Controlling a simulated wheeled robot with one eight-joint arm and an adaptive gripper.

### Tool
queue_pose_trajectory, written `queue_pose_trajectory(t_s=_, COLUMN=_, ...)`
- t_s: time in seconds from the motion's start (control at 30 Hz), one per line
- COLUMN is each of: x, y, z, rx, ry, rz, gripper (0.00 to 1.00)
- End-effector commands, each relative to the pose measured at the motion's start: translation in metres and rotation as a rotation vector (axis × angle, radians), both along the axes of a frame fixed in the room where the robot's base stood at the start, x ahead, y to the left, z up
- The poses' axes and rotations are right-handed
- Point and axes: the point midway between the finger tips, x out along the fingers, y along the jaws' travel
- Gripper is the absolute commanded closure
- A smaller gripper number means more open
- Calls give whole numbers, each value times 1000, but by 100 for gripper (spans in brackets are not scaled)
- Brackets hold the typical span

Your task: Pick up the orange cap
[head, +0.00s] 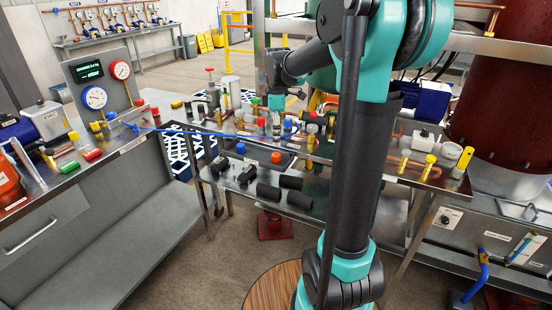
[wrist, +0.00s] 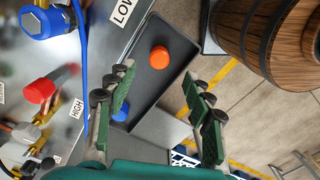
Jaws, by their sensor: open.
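The orange cap (wrist: 160,57) is a round, upright-looking cap on a dark grey tray (wrist: 178,33) in the wrist view. It also shows as a small cap in the head view (head: 276,157), at the front of the bench. My gripper (wrist: 158,80) is open and empty, with its green fingers spread on either side below the cap in the picture. The cap lies ahead of the fingertips, near the middle of the gap, and nothing touches it. A blue cap (wrist: 121,114) on the same tray is partly hidden behind the left finger.
A wooden barrel (wrist: 268,35) stands right of the tray. A red cap (wrist: 40,91), a blue valve part (wrist: 45,22) and a blue tube lie left on the metal bench. In the head view, black cylinders (head: 271,192) lie on the lower shelf, and fittings crowd the bench top.

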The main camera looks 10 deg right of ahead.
Motion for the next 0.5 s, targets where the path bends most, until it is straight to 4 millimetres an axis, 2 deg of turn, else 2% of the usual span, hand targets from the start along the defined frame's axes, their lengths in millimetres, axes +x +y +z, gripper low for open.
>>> queue_pose_trajectory(t_s=0.1, x=1, y=0, z=-19, rx=0, ry=0, rz=0, gripper=48)
queue_pose_trajectory(t_s=0.37, x=0, y=0, z=-36, rx=0, ry=0, rz=-1, gripper=48)
queue_pose_trajectory(t_s=0.5, x=1, y=2, z=-55, rx=0, ry=0, rz=-1, gripper=48)
